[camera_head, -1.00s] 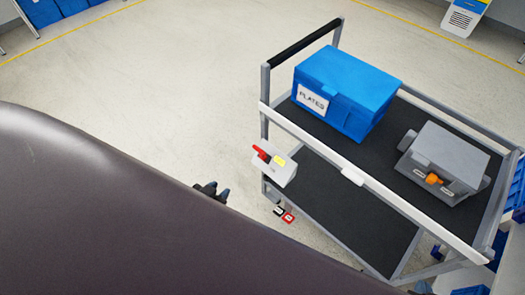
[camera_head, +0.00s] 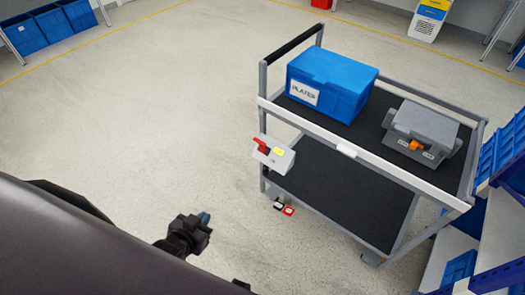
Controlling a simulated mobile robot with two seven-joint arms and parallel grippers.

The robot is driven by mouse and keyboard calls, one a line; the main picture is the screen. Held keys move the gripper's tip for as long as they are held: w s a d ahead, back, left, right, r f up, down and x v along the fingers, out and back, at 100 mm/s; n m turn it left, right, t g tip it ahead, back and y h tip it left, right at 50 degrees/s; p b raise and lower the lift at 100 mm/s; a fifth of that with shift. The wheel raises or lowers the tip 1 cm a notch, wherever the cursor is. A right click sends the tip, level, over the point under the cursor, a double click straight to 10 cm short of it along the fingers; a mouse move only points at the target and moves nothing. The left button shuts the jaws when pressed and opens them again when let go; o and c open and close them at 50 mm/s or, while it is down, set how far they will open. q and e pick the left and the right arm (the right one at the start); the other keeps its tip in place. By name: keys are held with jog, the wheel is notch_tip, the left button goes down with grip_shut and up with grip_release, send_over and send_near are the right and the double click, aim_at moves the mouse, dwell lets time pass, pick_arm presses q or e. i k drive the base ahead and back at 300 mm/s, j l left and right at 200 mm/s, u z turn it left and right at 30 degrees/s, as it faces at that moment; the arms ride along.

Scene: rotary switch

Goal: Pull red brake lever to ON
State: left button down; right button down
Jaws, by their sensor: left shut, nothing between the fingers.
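The box is fixed to the near left corner post of a grey cart (camera_head: 350,152). My left gripper (camera_head: 204,219) is black with a bluish tip and is shut and empty. It is below and to the left of the switch box in the picture, clearly apart from the lever. My large dark arm link hides the lower left of the view. My right gripper cannot be made out.
On the cart stand a blue box (camera_head: 333,82) labelled PLATES and a grey case (camera_head: 423,132) with an orange latch. Blue bins on shelving (camera_head: 505,150) stand at right. The floor left of the cart is clear.

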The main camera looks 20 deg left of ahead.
aim_at(261, 143)
jog(key=k, duration=0.1)
jog(key=z, duration=2.85)
jog(key=k+j, duration=0.55)
jog(key=j, duration=0.15)
jog(key=k+j, duration=0.55)
jog(key=j, duration=0.15)
jog(key=k+j, duration=0.5)
jog(key=j, duration=0.15)
jog(key=k+j, duration=0.55)
jog(key=j, duration=0.15)
